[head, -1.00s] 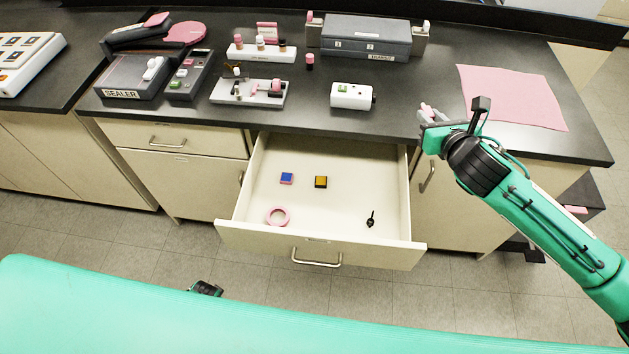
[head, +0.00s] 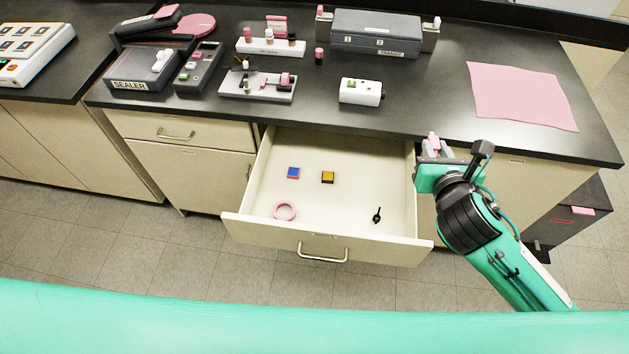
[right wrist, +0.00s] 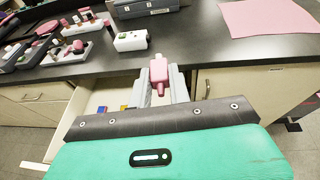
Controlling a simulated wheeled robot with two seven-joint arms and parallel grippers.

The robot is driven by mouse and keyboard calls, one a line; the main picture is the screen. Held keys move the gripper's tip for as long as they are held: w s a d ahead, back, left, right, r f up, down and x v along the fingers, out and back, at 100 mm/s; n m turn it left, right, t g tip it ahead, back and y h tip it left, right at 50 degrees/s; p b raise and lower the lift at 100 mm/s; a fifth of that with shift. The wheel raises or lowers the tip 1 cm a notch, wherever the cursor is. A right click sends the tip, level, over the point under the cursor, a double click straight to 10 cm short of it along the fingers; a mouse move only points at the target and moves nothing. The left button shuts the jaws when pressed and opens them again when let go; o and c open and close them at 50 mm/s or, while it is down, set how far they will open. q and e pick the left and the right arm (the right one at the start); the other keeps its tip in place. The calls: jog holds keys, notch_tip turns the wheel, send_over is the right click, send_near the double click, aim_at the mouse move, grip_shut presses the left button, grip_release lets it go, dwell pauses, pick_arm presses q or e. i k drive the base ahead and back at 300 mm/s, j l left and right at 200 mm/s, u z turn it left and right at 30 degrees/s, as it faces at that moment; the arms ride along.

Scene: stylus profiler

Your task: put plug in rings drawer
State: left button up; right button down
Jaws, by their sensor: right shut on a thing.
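An open drawer (head: 350,210) juts out below the counter. On its floor lie a blue block with a pink edge (head: 293,173), a yellow-topped dark block (head: 328,177), a pink ring (head: 285,211) and a small black item (head: 377,215). My right gripper (head: 434,148) is at the drawer's right side, near the counter's front edge. It is shut on a pink plug (right wrist: 158,72), which stands out between the fingers in the right wrist view. My left gripper does not show.
On the black counter (head: 420,100) stand a white box with a green mark (head: 361,92), a grey transit case (head: 375,33), a white rack of small bottles (head: 270,47) and a sealer (head: 143,72). A pink mat (head: 522,97) lies at the right. The drawer's middle has free room.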

aim_at(328, 210)
jog(key=l+u, duration=0.15)
jog(key=u, duration=0.25)
jog(key=l+u, duration=0.15)
jog(key=u, duration=0.2)
jog(key=l+u, duration=0.15)
jog(key=u, duration=0.25)
jog(key=l+u, duration=0.15)
jog(key=u, duration=0.2)
jog(key=k+l+u, duration=0.3)
jog(key=k+l, duration=0.2)
jog(key=l, duration=0.25)
jog(key=k+l+u, duration=0.35)
jog(key=k+l, duration=0.25)
jog(key=l, duration=0.05)
